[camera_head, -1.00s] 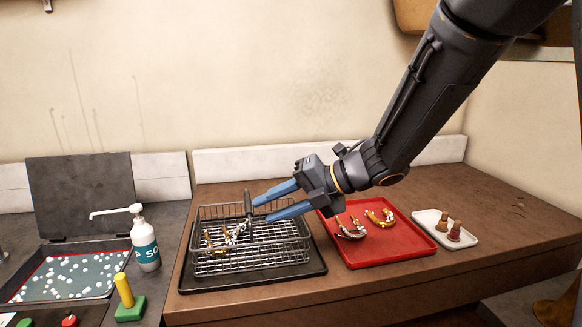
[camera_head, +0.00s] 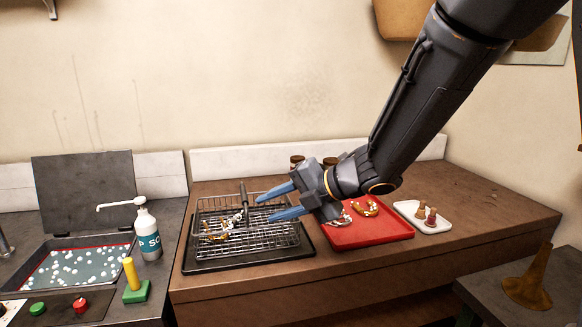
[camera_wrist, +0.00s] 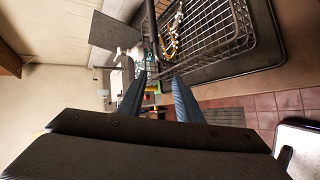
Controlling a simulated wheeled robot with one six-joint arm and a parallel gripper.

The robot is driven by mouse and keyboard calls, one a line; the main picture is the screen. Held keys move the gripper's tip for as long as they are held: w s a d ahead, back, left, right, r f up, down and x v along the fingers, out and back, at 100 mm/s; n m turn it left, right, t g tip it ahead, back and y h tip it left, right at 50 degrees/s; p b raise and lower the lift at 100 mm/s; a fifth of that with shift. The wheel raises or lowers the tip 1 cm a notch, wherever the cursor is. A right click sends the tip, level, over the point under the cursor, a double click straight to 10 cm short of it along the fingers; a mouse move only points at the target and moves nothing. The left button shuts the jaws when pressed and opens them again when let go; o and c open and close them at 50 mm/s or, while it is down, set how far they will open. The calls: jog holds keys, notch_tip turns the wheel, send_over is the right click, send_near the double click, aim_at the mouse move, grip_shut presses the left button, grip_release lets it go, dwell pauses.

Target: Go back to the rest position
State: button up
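My gripper (camera_head: 281,201) has two blue fingers spread apart with nothing between them. It is in the air above the right side of the wire basket (camera_head: 262,240) in the head view. In the wrist view the fingers of my gripper (camera_wrist: 158,100) are also apart and empty. The wire basket, with its upright dark handle (camera_head: 244,199), stands on a black tray (camera_head: 200,268). My arm comes down from the upper right.
A soap bottle (camera_head: 148,236) and an open bath of white bubbles (camera_head: 62,264) are left. A brown cone (camera_head: 527,281) stands lower right.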

jog(key=d+f+m+t+h, duration=0.1)
jog(key=d+f+m+h, duration=0.2)
jog(key=d+m, duration=0.3)
jog(key=w+d+f+m+t+h+b, duration=0.1)
jog(key=d+f+m+h, duration=0.15)
jog(key=d+m, duration=0.35)
jog(key=d+f+m+t+h, duration=0.1)
jog(key=d+f+m+h, duration=0.25)
jog(key=d+m, duration=0.35)
jog(key=s+d+f+m+g, duration=0.2)
jog(key=s+m, duration=0.4)
jog(key=s, duration=0.3)
jog(key=s+d+f+m+g+h+b, duration=0.1)
jog(key=s+d+f+m+g, duration=0.1)
jog(key=s+f+m+g, duration=0.3)
jog(key=s+m, duration=0.2)
jog(key=s, duration=0.1)
jog(key=shift+s+h, duration=0.3)
jog(key=shift+s, duration=0.1)
jog(key=shift+d+f, duration=0.1)
